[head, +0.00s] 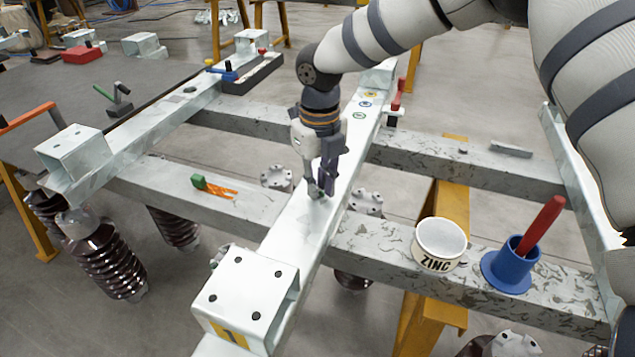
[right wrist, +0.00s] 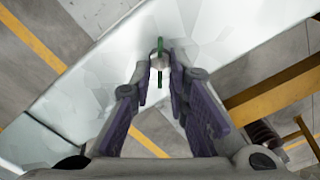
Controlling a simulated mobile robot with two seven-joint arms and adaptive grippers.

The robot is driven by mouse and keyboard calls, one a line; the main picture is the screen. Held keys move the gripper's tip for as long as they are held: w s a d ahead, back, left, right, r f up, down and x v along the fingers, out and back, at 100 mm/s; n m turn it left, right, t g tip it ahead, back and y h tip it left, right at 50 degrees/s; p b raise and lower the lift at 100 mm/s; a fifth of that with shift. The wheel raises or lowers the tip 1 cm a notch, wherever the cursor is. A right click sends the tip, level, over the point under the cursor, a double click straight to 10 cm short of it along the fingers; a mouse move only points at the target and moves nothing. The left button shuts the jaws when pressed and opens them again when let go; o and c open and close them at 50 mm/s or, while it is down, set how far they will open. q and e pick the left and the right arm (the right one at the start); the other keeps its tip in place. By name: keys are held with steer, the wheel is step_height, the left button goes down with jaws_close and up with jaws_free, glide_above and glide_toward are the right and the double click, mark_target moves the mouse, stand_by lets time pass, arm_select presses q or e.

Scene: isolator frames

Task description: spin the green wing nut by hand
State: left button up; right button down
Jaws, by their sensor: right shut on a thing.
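The green wing nut (right wrist: 160,78) shows in the right wrist view, its two thin green wings on either side of a silver centre, over the pale galvanized beam (right wrist: 90,80). My right gripper (right wrist: 158,68) has its fingertips on both sides of the nut and is shut on it. In the head view my right gripper (head: 319,192) points down onto the top of the same long beam (head: 298,232). The nut is mostly hidden there by the fingers. My left gripper is not in view.
A white ZINC cup (head: 440,245) and a blue holder (head: 511,268) with a red-handled tool (head: 541,224) stand on the front crossbeam to the right. A green-and-orange item (head: 212,187) lies on it to the left. Yellow, blue and green rings sit farther along the beam.

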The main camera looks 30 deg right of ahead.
mark_target(320, 192)
steer(key=shift+f+n+b, duration=0.3)
steer(key=shift+f+n, duration=0.1)
steer(key=shift+n, duration=0.5)
steer(key=shift+d+f+n+b, duration=0.1)
steer(key=shift+d+n+b, duration=0.05)
steer(key=shift+n+b, duration=1)
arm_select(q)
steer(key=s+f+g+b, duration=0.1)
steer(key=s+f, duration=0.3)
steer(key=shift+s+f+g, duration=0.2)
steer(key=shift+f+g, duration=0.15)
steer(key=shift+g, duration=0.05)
arm_select(e)
steer(key=shift+r+n, duration=0.3)
steer(key=shift+n, duration=0.35)
steer(key=c, duration=1.7)
jaws_free()
steer(key=shift+r, duration=0.1)
step_height(320, 192, up, 12)
